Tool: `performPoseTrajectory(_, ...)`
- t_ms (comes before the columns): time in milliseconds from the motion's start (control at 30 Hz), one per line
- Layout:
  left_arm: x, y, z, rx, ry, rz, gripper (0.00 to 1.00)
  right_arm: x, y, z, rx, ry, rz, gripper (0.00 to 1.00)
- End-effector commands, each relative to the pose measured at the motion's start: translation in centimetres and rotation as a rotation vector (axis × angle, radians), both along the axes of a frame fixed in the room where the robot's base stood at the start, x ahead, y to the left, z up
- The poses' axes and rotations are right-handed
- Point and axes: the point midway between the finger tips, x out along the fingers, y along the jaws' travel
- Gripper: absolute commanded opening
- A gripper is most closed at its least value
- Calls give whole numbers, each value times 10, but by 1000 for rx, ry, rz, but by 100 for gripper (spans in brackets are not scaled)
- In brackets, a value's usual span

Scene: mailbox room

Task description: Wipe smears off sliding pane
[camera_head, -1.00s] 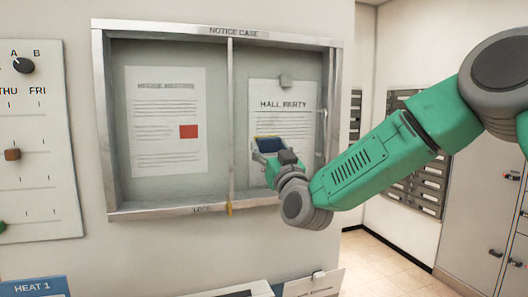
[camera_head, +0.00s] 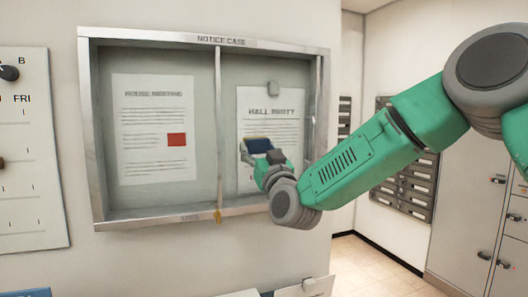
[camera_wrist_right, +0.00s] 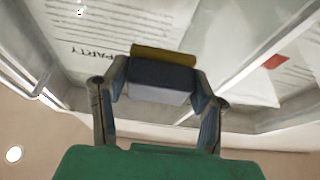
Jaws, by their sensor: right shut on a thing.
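The notice case (camera_head: 221,40) hangs on the wall in the head view, split by an upright divider (camera_head: 218,120) into two panes. Behind the left pane is a notice (camera_head: 150,150) with a red square. Behind the right pane is the "Hall Party" notice (camera_head: 271,100). My right gripper (camera_head: 262,157) is shut on a dark blue pad with a yellow edge (camera_wrist_right: 163,72), held in front of the lower part of the Hall Party notice. Whether the pad touches the pane, I cannot tell. I cannot make out smears clearly. My left gripper is not in view.
A yellow tag or key (camera_head: 218,215) sits at the case's bottom frame. Grey mailboxes (camera_head: 405,190) and lockers (camera_head: 480,215) stand at the right, beyond clear floor. Papers or signs (camera_head: 303,287) show below the case.

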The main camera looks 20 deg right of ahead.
Motion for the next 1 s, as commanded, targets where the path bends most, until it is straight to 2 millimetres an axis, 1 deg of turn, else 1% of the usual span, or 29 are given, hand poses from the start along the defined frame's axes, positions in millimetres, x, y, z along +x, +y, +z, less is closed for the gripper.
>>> performPoseTrajectory(200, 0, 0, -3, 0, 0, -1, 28, -1, 16, 0, 1, 0, 1, 29)
performPoseTrajectory(333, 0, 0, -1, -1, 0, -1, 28, -1, 18, 4, 1, -1, -1, 29)
performPoseTrajectory(500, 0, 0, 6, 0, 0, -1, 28, -1, 19, 16, 0, -3, -1, 29)
performPoseTrajectory(567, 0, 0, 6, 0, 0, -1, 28, -1, 19, 19, 0, -3, -1, 29)
performPoseTrajectory(767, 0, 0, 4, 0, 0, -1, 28, 0, 10, 16, 0, -1, -2, 29)
performPoseTrajectory(1000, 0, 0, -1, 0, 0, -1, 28, 1, -13, 16, 2, -1, -4, 29)
